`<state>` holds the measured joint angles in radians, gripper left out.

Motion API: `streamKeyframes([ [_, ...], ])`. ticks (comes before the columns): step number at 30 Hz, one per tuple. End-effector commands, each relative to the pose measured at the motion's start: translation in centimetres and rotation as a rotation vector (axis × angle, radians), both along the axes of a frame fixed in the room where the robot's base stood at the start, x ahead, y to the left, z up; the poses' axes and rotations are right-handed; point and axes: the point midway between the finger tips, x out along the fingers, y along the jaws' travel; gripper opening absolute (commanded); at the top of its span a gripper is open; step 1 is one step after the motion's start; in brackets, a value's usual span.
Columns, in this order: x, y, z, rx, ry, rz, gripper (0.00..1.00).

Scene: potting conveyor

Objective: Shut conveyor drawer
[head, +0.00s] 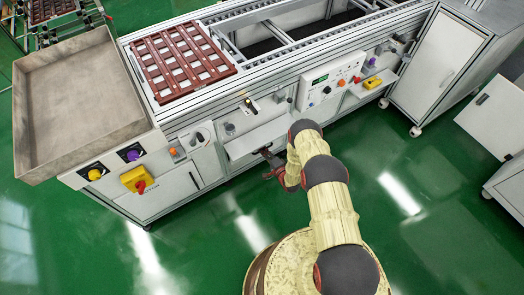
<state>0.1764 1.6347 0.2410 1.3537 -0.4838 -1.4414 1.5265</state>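The conveyor (270,12) is a long silver-framed bench running across the top of the head view. A white drawer-like panel (250,140) juts from its front below the control strip. I take this to be the drawer, partly out; its inside cannot be made out. My gripper (268,163), small and dark, is in front of and below the panel's lower edge. My arm hides the panel's right end. I cannot tell whether the gripper touches the panel, or whether its fingers are open or shut.
A brown slotted tray (183,60) lies on the conveyor. A large grey bin (80,100) stands at the left end. Control boxes (330,80) line the front. White cabinets (440,65) stand at right. Green floor (430,230) in front is clear.

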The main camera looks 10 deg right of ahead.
Motion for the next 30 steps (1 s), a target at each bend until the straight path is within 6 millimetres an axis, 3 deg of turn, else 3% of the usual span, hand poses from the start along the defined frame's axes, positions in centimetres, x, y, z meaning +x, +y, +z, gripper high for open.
streamKeyframes([
  [12, 0.0, 0.0, -0.1, 0.0, 0.002, 0.0, 0.0],
  [20, 2.4, 0.8, -0.1, 0.0, 0.001, 0.0, 0.0],
  [28, 2.7, 0.8, 0.0, -0.001, 0.001, -0.001, 0.0],
  [30, 2.7, 0.8, 0.0, -0.001, 0.001, -0.001, 0.1],
])
